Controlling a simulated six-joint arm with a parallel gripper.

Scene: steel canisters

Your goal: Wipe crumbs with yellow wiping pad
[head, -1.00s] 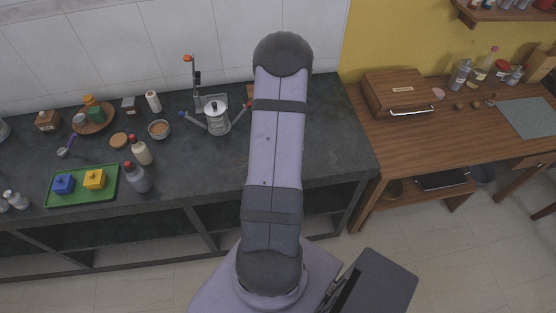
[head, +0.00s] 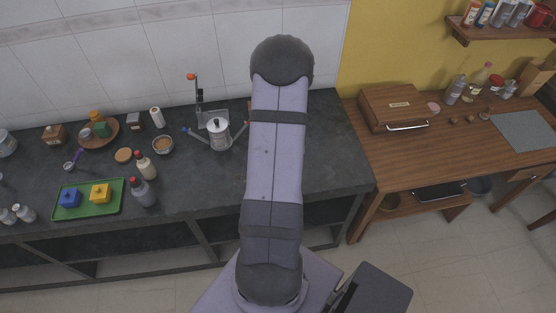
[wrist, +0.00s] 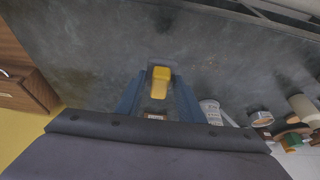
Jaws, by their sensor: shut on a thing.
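My gripper (wrist: 160,78) has two blue fingers and is shut on a yellow wiping pad (wrist: 159,88) in the wrist view. The pad is between the fingertips, over the dark grey counter (wrist: 90,50). I cannot tell whether it touches the counter. In the head view my own arm hides the gripper and the held pad. A green tray (head: 112,208) at the left holds a yellow block with a knob (head: 99,194) and a similar blue block (head: 70,198).
A steel canister (head: 218,134) stands left of my arm. A bowl (head: 163,145) and bottles (head: 142,191) stand farther left. A wooden table (head: 440,145) with a brown box (head: 393,107) is to the right.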

